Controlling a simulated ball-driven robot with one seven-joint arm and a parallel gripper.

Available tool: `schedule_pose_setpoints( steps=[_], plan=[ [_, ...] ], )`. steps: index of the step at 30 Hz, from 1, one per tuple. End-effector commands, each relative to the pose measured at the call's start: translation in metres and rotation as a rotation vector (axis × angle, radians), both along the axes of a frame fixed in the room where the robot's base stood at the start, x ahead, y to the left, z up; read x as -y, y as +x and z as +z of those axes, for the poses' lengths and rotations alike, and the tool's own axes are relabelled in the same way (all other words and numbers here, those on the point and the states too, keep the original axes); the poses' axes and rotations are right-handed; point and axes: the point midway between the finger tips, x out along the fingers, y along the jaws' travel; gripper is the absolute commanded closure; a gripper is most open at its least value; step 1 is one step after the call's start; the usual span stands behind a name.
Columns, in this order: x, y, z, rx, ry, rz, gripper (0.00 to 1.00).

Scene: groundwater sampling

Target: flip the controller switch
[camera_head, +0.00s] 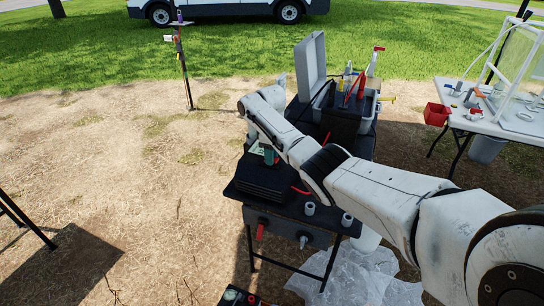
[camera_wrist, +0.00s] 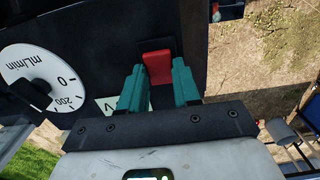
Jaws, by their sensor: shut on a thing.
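The controller's dark panel (camera_wrist: 100,50) fills the upper part of the wrist view. A white round dial (camera_wrist: 38,82) marked mL/min, with a black knob, is at its left. A red switch (camera_wrist: 157,64) stands out from the panel at its right edge. My gripper (camera_wrist: 158,75) has its two teal fingers on either side of the red switch, shut on it. In the head view, my gripper (camera_head: 270,156) shows only as a bit of teal beside the black controller (camera_head: 262,180) on the small table. My arm hides much of it, and the switch cannot be made out there.
Clear plastic sheeting (camera_head: 355,282) lies in front. Bare ground at left is mostly free.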

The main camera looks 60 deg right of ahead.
Motion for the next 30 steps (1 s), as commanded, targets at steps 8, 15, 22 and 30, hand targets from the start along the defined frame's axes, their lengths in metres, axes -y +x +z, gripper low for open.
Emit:
schedule_pose_setpoints(
  steps=[8,15,22,30],
  plan=[
    [0.000,-0.001,-0.001,0.000,0.001,0.000,0.55],
    [0.000,0.000,0.000,0.001,0.001,0.000,0.43],
    [0.000,0.001,0.007,0.004,-0.001,0.001,0.43],
    [0.000,0.001,0.053,0.005,-0.002,0.000,0.43]
  ],
)
